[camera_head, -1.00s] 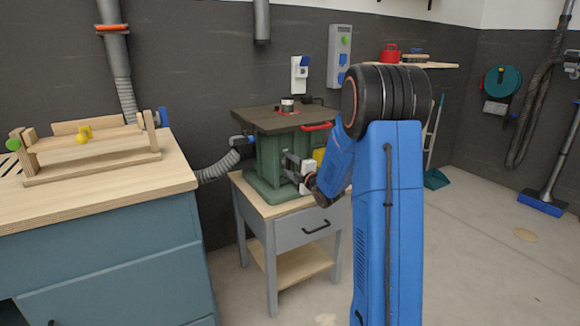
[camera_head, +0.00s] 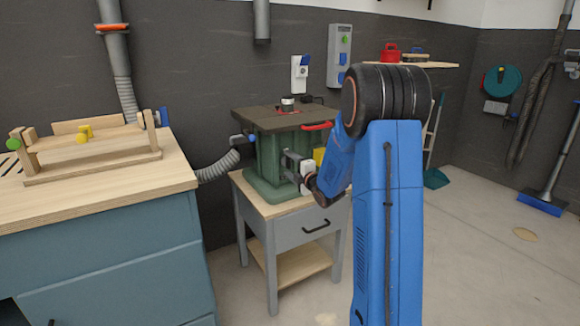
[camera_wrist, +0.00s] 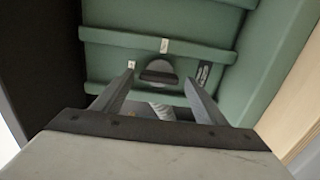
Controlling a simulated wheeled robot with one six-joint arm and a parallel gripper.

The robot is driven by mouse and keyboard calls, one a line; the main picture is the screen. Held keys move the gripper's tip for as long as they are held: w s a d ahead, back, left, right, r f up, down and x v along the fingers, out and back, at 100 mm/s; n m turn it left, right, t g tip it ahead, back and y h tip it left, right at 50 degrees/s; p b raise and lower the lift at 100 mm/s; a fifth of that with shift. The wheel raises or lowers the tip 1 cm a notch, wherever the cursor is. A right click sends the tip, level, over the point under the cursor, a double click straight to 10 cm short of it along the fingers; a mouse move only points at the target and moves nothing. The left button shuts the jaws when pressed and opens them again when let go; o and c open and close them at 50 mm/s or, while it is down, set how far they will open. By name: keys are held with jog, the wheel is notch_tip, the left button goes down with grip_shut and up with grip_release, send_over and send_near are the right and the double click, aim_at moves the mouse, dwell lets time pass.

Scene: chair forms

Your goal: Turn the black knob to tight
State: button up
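The black knob (camera_wrist: 158,76), a round dial with a raised grip bar, sits on the green machine (camera_wrist: 150,18) in the wrist view. Its bar lies roughly level across the picture. White marks show above it and to its upper left. My gripper (camera_wrist: 158,79) is open, with one finger on each side of the knob. A gap shows between each finger and the knob; I see no contact. In the head view, my gripper (camera_head: 291,163) is against the front of the green machine (camera_head: 270,152), and the knob is hidden there.
The machine stands on a small grey table (camera_head: 287,233) with a drawer. A workbench (camera_head: 110,235) with a wooden jig (camera_head: 90,155) stands at left. A ribbed hose (camera_head: 218,170) runs between them. The floor at right (camera_head: 470,270) is mostly clear.

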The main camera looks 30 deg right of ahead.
jog(key=s, duration=1.7)
jog(key=shift+s+d, duration=0.2)
jog(key=shift+d, duration=0.15)
jog(key=shift+a+r, duration=0.1)
jog(key=s+a+m+g, duration=0.4)
jog(key=s+a+m, duration=0.2)
jog(key=s, duration=0.5)
jog(key=s+a+m+g, duration=0.4)
jog(key=s+a+m, duration=0.2)
jog(key=s, duration=0.6)
jog(key=s+a+m+g, duration=0.5)
jog(key=s+a, duration=0.5)
jog(key=s, duration=0.2)
jog(key=shift+s+f+m+h, duration=0.2)
jog(key=shift+f+m+h, duration=0.15)
jog(key=shift+m, duration=0.45)
